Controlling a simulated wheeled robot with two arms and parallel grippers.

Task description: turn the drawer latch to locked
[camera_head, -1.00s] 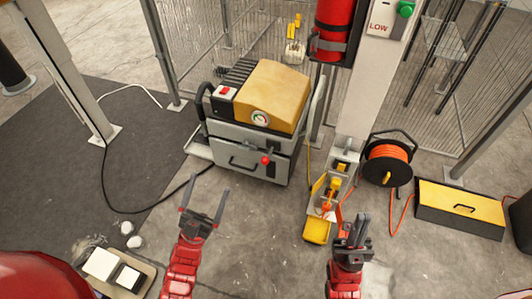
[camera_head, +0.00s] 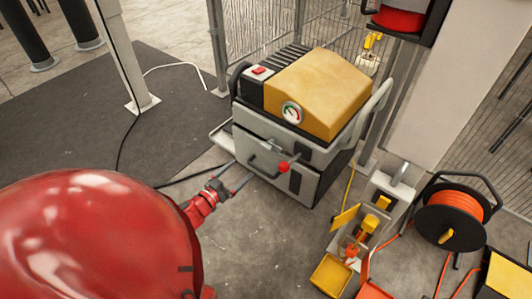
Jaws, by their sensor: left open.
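The drawer latch (camera_head: 284,168) is a lever with a red ball knob on the front of a grey machine (camera_head: 315,138). Its lever slants up and to the right from the knob. The grey drawer (camera_head: 309,187) looks closed, with a dark bar handle (camera_head: 262,166) left of the knob. My left gripper (camera_head: 245,168) is open and empty, its two fingers pointing up and right at the drawer front. In the picture, the fingertips are left of the knob and apart from it, near the handle. Whether they touch the drawer is unclear. My right gripper is out of view.
The machine has a yellow cover (camera_head: 320,90) and a gauge (camera_head: 292,113). A post base with yellow parts and an open yellow box (camera_head: 331,276) stands to the right, beside an orange cable reel (camera_head: 452,212). A dark cable crosses the floor behind my left gripper.

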